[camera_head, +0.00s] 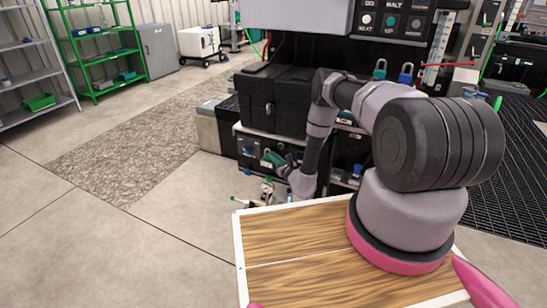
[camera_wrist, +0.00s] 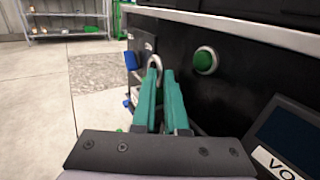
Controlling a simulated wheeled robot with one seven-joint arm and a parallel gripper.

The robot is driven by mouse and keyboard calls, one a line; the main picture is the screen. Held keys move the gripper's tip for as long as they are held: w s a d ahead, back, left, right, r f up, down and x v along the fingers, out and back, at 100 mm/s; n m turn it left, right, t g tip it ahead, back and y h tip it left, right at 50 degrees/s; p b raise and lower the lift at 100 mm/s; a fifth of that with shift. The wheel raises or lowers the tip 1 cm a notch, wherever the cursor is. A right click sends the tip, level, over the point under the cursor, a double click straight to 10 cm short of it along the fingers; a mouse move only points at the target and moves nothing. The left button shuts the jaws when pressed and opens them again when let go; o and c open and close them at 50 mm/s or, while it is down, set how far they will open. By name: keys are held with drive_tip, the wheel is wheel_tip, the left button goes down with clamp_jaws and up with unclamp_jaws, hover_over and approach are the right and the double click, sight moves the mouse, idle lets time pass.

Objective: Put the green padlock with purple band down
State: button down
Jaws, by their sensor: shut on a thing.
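My gripper (camera_wrist: 160,88) has two teal fingers close together in the wrist view, at the front of a black panel. A silver shackle (camera_wrist: 155,62) sticks up at the fingertips; I take it to belong to the green padlock. The fingers hide its body, and I cannot see the purple band. The gripper is shut on it. In the head view my gripper (camera_head: 273,158) is low at the front of the black machine, small and partly hidden by my arm. I cannot tell whether the shackle touches the panel.
A round green button (camera_wrist: 205,60) is on the panel right of the fingers, with a dark screen (camera_wrist: 285,135) lower right. A blue item (camera_wrist: 131,61) is on the left. Green (camera_head: 380,69) and blue (camera_head: 405,73) padlocks stand higher up. Open floor (camera_head: 100,240) lies left.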

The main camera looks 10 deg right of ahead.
drive_tip(key=c, duration=0.9)
unclamp_jaws()
drive_tip(key=shift+f, duration=0.1)
drive_tip(key=shift+c, duration=0.2)
